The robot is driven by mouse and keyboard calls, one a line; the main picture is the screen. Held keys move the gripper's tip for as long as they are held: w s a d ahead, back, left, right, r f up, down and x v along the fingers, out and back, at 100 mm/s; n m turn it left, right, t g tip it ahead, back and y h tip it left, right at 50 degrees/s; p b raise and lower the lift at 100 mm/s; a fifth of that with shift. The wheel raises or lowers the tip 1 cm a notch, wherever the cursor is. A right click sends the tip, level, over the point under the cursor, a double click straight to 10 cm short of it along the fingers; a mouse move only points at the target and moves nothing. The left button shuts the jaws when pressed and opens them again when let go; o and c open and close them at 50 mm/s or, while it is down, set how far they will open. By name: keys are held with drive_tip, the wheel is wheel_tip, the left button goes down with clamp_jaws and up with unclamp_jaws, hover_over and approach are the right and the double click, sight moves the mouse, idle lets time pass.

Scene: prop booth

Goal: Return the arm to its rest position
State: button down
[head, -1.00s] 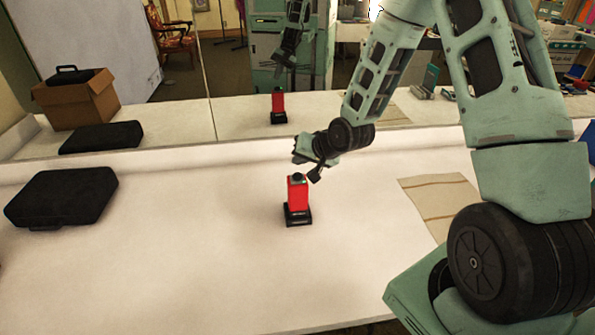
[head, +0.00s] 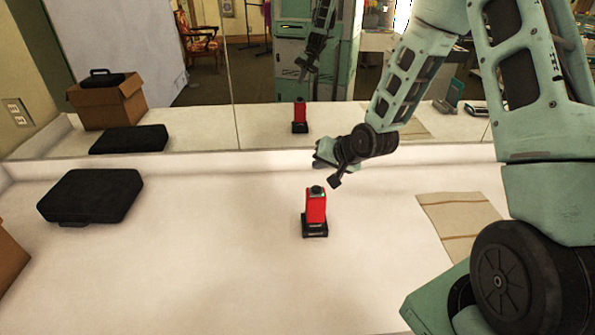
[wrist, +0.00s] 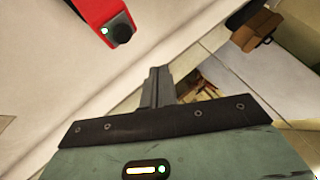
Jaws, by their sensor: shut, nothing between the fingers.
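My gripper (head: 336,180) hangs at the end of my bent arm, above the white table and just up and right of a red device's top. Its fingers are shut with nothing between them; in the wrist view the shut fingers (wrist: 158,87) point away over the table's edge. The red device (head: 316,208) stands upright on a black base (head: 315,230) near the middle of the table. In the wrist view, part of the red device (wrist: 97,15) shows at the top, apart from the fingers.
A black case (head: 90,197) lies on the table's left, with a cardboard box (head: 10,258) at the left edge. A beige cloth (head: 458,222) lies right. A mirror (head: 190,115) behind the table reflects these things. The white tabletop (head: 210,260) is clear around the device.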

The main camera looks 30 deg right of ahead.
drive_tip(key=s+a+r+n+g+b, duration=0.1)
drive_tip(key=s+a+r+n+g, duration=0.1)
drive_tip(key=s+a+n, duration=0.35)
drive_tip(key=s+a+r+n+g+b, duration=0.1)
drive_tip(key=s+a+r+n+g, duration=0.15)
drive_tip(key=s+a, duration=0.55)
drive_tip(key=s+a+r+n+g, duration=0.1)
drive_tip(key=s+a+n, duration=0.1)
drive_tip(key=s, duration=0.4)
drive_tip(key=s+a+r+n+g+h+b, duration=0.1)
drive_tip(key=s+a+r+n+g, duration=0.1)
drive_tip(key=s, duration=0.4)
drive_tip(key=s+a+r+n+g+b, duration=0.1)
drive_tip(key=s+a+n, duration=0.1)
drive_tip(key=s, duration=0.5)
drive_tip(key=shift+a+r, duration=0.25)
drive_tip(key=shift+a, duration=0.6)
drive_tip(key=shift+g, duration=0.25)
